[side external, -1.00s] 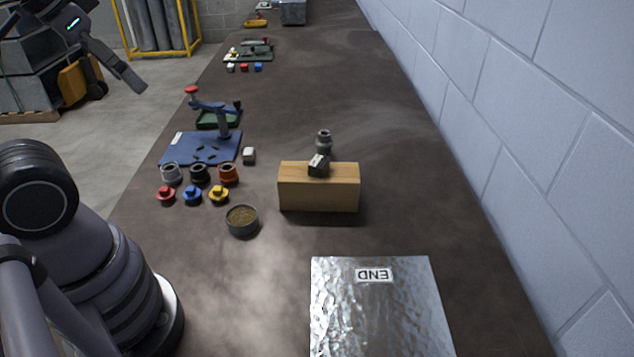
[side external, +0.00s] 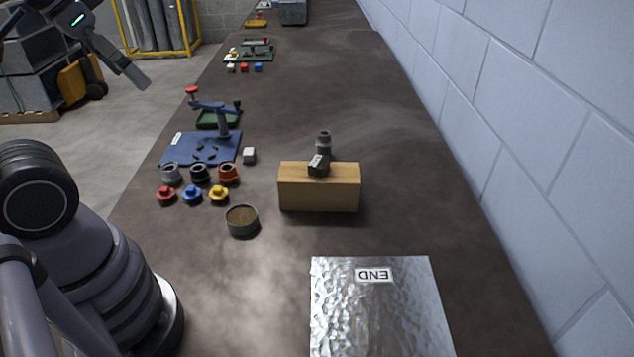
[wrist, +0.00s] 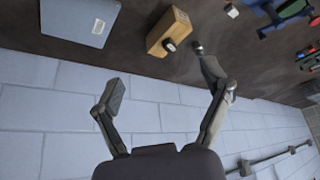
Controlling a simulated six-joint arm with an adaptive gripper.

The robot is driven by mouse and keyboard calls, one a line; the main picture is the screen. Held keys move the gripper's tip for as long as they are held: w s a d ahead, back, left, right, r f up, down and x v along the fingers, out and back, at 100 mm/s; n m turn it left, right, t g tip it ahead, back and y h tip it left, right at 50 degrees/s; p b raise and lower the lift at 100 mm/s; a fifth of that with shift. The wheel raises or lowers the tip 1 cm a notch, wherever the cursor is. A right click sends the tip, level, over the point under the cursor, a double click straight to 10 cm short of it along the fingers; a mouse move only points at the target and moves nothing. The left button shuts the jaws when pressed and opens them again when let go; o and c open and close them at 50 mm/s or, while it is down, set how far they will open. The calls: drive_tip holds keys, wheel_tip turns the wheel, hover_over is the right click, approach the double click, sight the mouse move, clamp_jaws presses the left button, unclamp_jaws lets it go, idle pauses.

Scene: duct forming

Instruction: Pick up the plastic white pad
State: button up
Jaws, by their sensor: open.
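A small white block (side external: 249,155), which may be the white pad, stands on the dark bench just right of the blue fixture plate (side external: 210,148). It also shows in the wrist view (wrist: 231,11) at the top edge, beyond my fingertips. A smaller white piece (side external: 231,68) lies farther back, beside red and blue ones; I cannot tell which white piece is the pad. My gripper (wrist: 163,84) is open and empty, with its fingers wide apart. In the side view, part of it shows at the upper left, raised and away from the bench objects.
A wooden block (side external: 318,190) with a dark piece on top stands mid-bench. A round tin (side external: 242,220), several coloured knobs and rings, and a shiny metal plate (side external: 375,310) labelled END are nearer. A block wall (side external: 540,150) runs along the right side.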

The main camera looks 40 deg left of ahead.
drive_tip(key=w+a+n+g+h, duration=0.35)
drive_tip(key=w+n, duration=0.35)
drive_tip(key=w, duration=0.7)
drive_tip(key=w+a+f+n+h, duration=0.2)
drive_tip(key=w+a+f+n, duration=0.4)
drive_tip(key=w+a, duration=0.3)
drive_tip(key=w+a+f+n+t+h, duration=0.35)
drive_tip(key=a+f+n, duration=0.35)
drive_tip(key=a+f, duration=0.75)
drive_tip(key=n+t, duration=0.4)
drive_tip(key=n, duration=0.3)
approach(251, 150)
drive_tip(key=shift+h, duration=0.3)
drive_tip(key=v, duration=0.4)
drive_tip(key=shift+s, duration=0.25)
drive_tip(key=shift+w+f, duration=0.1)
drive_tip(key=shift+f, duration=0.25)
drive_tip(key=x, duration=1.3)
drive_tip(key=shift+w, duration=0.25)
drive_tip(key=shift+r, duration=0.1)
drive_tip(key=c, duration=1.1)
